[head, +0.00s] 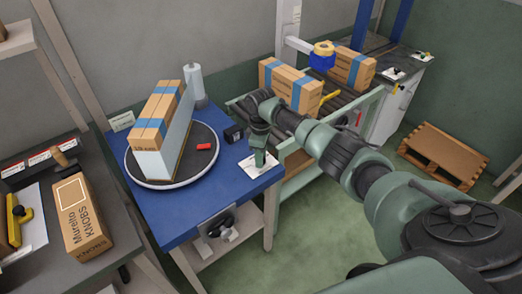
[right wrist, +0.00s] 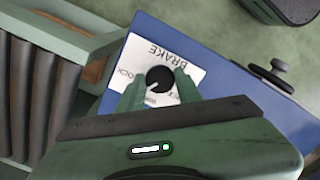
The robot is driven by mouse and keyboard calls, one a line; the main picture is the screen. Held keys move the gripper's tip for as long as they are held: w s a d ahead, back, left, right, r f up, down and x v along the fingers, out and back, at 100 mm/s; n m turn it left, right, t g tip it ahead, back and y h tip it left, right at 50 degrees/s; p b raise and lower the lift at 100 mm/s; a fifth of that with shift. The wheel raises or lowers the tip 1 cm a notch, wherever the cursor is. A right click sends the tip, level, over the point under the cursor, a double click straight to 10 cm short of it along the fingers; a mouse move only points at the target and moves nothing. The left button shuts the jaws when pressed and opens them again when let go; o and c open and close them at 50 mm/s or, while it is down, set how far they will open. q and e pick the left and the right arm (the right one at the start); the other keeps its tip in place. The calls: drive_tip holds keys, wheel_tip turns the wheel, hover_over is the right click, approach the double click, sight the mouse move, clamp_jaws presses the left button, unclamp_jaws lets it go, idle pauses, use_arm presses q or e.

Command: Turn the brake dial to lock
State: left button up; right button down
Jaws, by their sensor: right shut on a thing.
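The brake dial (right wrist: 159,79) is a round black knob with a white pointer line, on a white card (right wrist: 187,72) printed BRAKE. The card (head: 262,167) lies at the right corner of the blue table. In the right wrist view the pointer aims to the lower left, with a partly hidden word ending in "OCK" at the left of the card. Other lettering below the dial is partly covered. My right gripper (right wrist: 158,82) is shut on the dial, one green finger on each side; in the head view it (head: 259,157) points down and hides the dial. My left gripper is not in view.
A turntable (head: 205,168) on the blue table (head: 180,219) carries boxes, a pale panel and a red piece. A small black device (head: 233,134) stands close to my right gripper. A black knob (head: 217,220) sits at the front edge. A conveyor with boxes (head: 290,85) lies behind.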

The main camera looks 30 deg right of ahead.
drive_tip(key=m+p, duration=0.1)
drive_tip(key=m, duration=0.1)
drive_tip(key=shift+a+r+m+p, duration=0.1)
drive_tip(key=shift+r+m+p, duration=0.2)
drive_tip(key=shift+p, duration=0.1)
drive_tip(key=shift+f+m+p, duration=0.15)
drive_tip(key=shift+m+p, duration=0.65)
drive_tip(key=shift+m, duration=0.7)
drive_tip(key=shift+w, duration=0.1)
drive_tip(key=c, duration=1)
unclamp_jaws()
drive_tip(key=shift+o, duration=0.2)
wheel_tip(320, 180, up, 8)
drive_tip(key=shift+f, duration=0.15)
